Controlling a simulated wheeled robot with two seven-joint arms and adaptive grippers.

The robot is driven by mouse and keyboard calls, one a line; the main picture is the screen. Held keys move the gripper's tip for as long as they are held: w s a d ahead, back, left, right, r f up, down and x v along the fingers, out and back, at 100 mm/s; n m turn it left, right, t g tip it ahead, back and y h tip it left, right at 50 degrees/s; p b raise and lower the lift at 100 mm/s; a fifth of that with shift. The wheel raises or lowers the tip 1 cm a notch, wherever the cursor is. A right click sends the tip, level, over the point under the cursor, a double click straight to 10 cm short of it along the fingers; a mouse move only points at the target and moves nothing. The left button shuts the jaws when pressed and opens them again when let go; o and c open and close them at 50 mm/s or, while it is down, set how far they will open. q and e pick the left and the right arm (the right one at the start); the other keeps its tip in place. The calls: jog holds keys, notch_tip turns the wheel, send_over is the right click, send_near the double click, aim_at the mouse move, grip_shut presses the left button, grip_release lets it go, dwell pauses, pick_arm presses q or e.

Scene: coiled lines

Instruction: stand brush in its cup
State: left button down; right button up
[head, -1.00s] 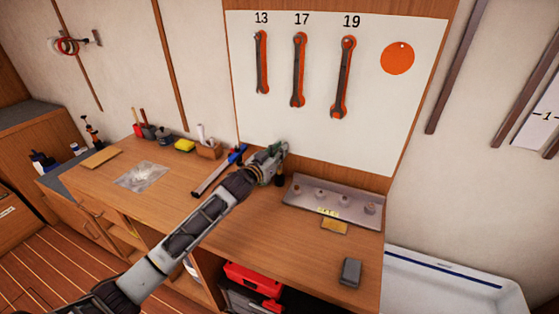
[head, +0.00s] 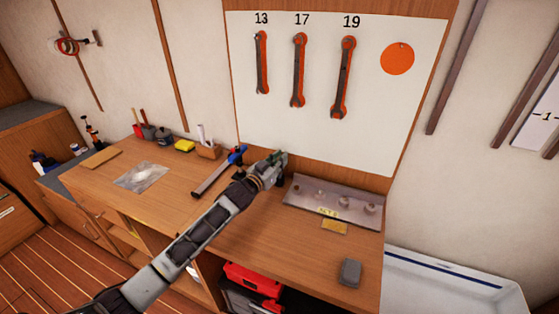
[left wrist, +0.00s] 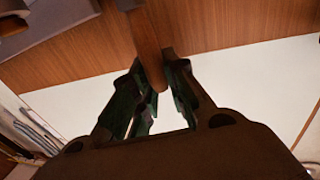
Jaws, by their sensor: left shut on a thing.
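My left gripper (head: 276,160) is over the back of the wooden bench, just left of the metal tray. In the left wrist view its fingers (left wrist: 157,95) are closed around a brown wooden handle (left wrist: 148,45), which I take to be the brush. A grey part shows at the handle's far end, at the top edge; bristles cannot be made out. At the bench's back left, a small red container (head: 137,131) and a dark grey one (head: 149,132) have handles standing up; which is the brush's cup I cannot tell. My right gripper is not in view.
A metal tray (head: 300,206) with several small round pieces lies right of the gripper. A blue-ended clamp bar (head: 210,180) lies left of it. A wooden holder (head: 210,152), yellow block (head: 185,146) and clear bag (head: 140,177) sit further left. The front right bench is mostly clear.

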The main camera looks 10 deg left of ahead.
pick_arm(q)
jog(key=shift+f, duration=0.55)
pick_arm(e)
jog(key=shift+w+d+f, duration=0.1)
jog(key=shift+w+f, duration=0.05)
pick_arm(q)
jog(key=c, duration=1.4)
grip_release()
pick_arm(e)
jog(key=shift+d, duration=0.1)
pick_arm(q)
jog(key=shift+r, duration=0.1)
jog(key=shift+r, duration=0.45)
jog(key=shift+b+v, duration=0.4)
jog(key=shift+v, duration=5.6)
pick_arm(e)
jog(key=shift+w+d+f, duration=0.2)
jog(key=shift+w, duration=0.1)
